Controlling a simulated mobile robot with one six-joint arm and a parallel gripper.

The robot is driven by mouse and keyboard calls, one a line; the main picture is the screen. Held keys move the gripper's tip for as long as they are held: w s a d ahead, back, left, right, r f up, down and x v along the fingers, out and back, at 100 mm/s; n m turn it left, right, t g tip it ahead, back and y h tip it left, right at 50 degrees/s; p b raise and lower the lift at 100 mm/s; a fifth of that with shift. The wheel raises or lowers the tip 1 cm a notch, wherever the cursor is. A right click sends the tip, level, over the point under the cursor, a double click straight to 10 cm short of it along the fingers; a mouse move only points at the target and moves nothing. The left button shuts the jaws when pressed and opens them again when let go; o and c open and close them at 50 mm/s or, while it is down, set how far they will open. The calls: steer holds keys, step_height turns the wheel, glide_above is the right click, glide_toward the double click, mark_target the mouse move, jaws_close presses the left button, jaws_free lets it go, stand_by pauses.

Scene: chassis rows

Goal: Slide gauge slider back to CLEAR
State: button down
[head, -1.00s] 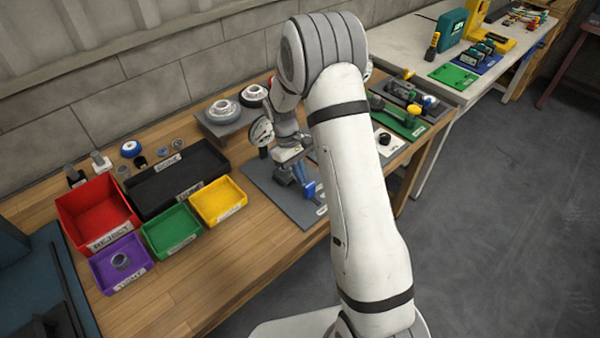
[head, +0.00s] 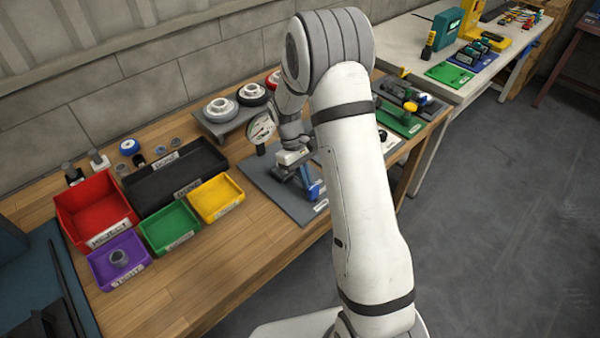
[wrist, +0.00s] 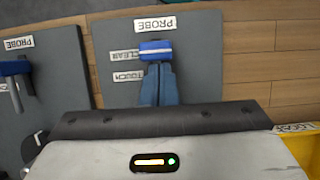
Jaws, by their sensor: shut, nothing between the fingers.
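The gauge slider is a blue block with a white stripe (wrist: 155,50), on a grey board (wrist: 205,60) marked PROBE. It stands beside the CLEAR label (wrist: 125,56); the TOUCH label (wrist: 126,77) lies closer to my gripper body. My gripper (wrist: 157,66) is shut and empty, its blue fingers pointing at the slider's near side. The tips look close against it, but I cannot tell whether they touch. In the head view, the fingers (head: 306,179) reach down to the board (head: 272,185), by the blue slider (head: 317,190), partly hidden by my arm.
A round dial gauge (head: 262,129) stands behind the board. Yellow (head: 216,200), green and black bins lie left of it. A second PROBE board (wrist: 45,75) with a blue part is at the left of the wrist view. Bare wood borders the board.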

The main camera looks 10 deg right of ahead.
steer(key=w, duration=0.1)
steer(key=w+a+r, duration=0.1)
steer(key=w, duration=0.1)
steer(key=w+a, duration=0.1)
steer(key=shift+w+a+r, duration=0.15)
steer(key=shift+w, duration=0.05)
step_height(320, 180, up, 14)
steer(key=s+m+t+b, duration=0.1)
steer(key=s, duration=0.2)
steer(key=s+r+m+t+y, duration=0.1)
steer(key=s+r+m+t, duration=0.1)
steer(key=s, duration=0.9)
steer(key=s+d+r+m+t+y, duration=0.1)
steer(key=s+r+m+t, duration=0.2)
steer(key=s, duration=0.9)
steer(key=shift+d+r+t, duration=0.3)
steer(key=shift+r+t, duration=0.1)
